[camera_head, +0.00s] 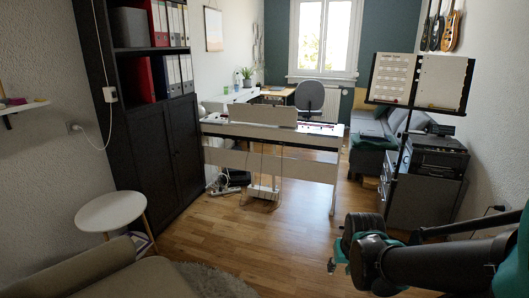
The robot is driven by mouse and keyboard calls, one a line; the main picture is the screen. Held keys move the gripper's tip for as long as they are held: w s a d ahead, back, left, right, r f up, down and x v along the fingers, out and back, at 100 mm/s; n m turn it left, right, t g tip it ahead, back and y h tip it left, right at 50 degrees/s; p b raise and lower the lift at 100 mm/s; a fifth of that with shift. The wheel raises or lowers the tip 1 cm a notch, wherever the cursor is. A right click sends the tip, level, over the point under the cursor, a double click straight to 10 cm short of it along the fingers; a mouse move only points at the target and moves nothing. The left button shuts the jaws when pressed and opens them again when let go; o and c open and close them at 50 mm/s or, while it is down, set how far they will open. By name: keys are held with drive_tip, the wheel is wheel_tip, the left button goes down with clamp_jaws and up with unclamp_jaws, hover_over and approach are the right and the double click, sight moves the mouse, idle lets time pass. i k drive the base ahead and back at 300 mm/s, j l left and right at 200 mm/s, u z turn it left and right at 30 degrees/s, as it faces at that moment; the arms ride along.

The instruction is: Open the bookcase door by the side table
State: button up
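The dark bookcase (100,50) stands against the left wall, with open shelves above and two closed dark doors below. The left lower door (145,155) is nearest the round white side table (110,211). The right lower door (182,140) is beside it. Small knobs seem to sit near the seam between them, too small to tell clearly. The side table's top overlaps the door's lower left area in this view. My gripper (334,266) is at the lower right, far from the bookcase, over the wooden floor. Its fingers are small and partly hidden, so their opening is unclear.
A beige sofa (75,272) and a grey rug (215,282) are in the front left. A white digital piano (275,150) stands mid-room, with cables and a power strip below. A music stand (400,130) and dark cabinet are at right. The floor (255,235) between is clear.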

sight(150, 129)
drive_tip(key=i+u, duration=0.1)
drive_tip(key=i, duration=0.45)
drive_tip(key=i+l+u, duration=0.15)
drive_tip(key=i, duration=0.35)
drive_tip(key=i+l+u, duration=0.1)
drive_tip(key=i, duration=0.4)
drive_tip(key=i+u, duration=0.1)
drive_tip(key=i, duration=0.55)
drive_tip(key=i+u, duration=0.15)
drive_tip(key=i, duration=0.45)
drive_tip(key=i+u, duration=0.1)
drive_tip(key=i, duration=0.55)
drive_tip(key=i+l+u, duration=0.15)
drive_tip(key=i, duration=0.5)
